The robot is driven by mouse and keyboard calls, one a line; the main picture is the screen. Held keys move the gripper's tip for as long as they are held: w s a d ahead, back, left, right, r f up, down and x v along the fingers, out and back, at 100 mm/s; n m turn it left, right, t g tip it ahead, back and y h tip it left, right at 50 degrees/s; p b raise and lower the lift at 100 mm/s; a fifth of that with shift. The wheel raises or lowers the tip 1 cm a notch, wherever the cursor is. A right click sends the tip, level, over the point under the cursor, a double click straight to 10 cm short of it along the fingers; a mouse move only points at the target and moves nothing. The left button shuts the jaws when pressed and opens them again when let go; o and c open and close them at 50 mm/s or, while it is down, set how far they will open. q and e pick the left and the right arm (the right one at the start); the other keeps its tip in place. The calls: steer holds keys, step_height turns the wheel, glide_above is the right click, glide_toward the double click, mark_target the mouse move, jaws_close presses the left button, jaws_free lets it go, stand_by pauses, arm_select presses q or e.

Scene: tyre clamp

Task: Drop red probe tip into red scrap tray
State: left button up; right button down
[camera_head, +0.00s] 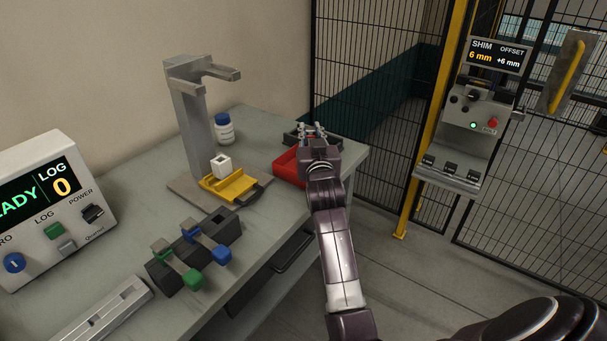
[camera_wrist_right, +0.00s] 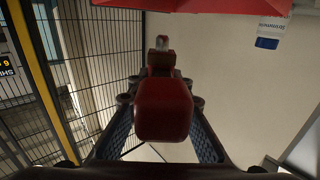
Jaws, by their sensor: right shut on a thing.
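My right gripper (camera_head: 316,132) is at the far right end of the bench, over or beside the red scrap tray (camera_head: 288,168). In the right wrist view it is shut on the red probe tip (camera_wrist_right: 163,106), a red block-like body with a small metal end. The gripper hides the probe tip in the head view. The tray's red edge shows at the top of the right wrist view (camera_wrist_right: 205,6), apart from the probe tip in the picture. The gripper and arm cover part of the tray. My left gripper is not in view.
A dark tray (camera_head: 295,138) lies behind the red one. A white bottle (camera_head: 224,130), a grey stand (camera_head: 190,125) and a yellow fixture with a white block (camera_head: 228,188) stand to the left. Green and blue handled tools (camera_head: 190,262) sit nearer. Mesh fencing (camera_head: 375,90) rises behind the bench.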

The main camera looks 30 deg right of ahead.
steer(key=c, duration=1.7)
jaws_free()
steer(key=shift+f, duration=0.1)
steer(key=shift+v, duration=3.75)
